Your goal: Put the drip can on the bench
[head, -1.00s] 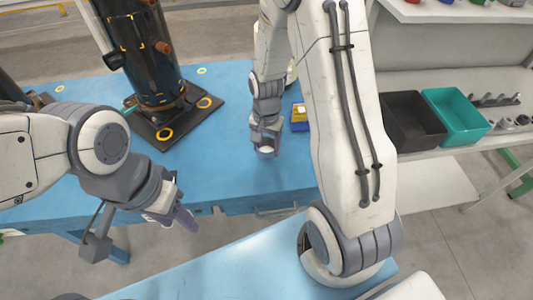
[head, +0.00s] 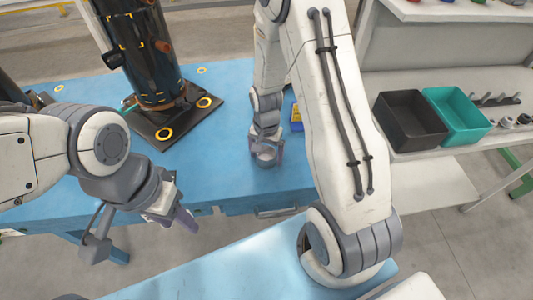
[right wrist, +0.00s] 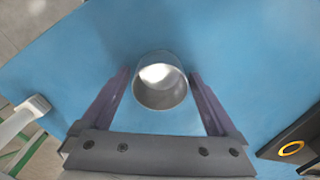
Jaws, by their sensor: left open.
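The drip can, a small round metallic cup, shows in the right wrist view (right wrist: 160,98) between the two purple fingers of my right gripper (right wrist: 160,78). A thin gap shows on each side of it, so the fingers look open around it. In the head view my right gripper (head: 266,158) points down at the blue bench (head: 215,160), and the can is mostly hidden by it there. I cannot tell whether the can touches the bench. My left gripper (head: 178,217) is open and empty in front of the bench's near edge.
A black compressor (head: 145,50) stands on a dark base plate (head: 175,122) on the bench's left part. A yellow and blue box (head: 297,115) is partly behind my right arm. A black bin (head: 408,122) and a teal bin (head: 458,115) stand on a shelf at right.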

